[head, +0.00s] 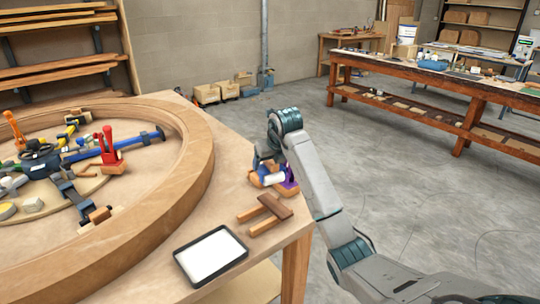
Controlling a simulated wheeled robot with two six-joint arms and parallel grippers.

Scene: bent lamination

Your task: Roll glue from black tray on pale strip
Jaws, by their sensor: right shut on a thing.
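The black tray (178,262) lies flat at the front right of the wooden table, with white glue (211,254) filling it. A large curved wooden ring (178,190) lies on the table at the left; I cannot single out a separate pale strip on it. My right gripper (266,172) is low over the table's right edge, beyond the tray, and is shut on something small. A white roller (272,180) shows at its tip, with blue and purple parts beside it; the grip itself is mostly hidden. My left gripper is out of view.
A small brown wooden piece with two tan legs (268,208) lies between tray and gripper. Clamps, including a red one (109,147) and a blue bar clamp (135,141), crowd the inside of the ring. A workbench (430,75) stands far right; the floor between is clear.

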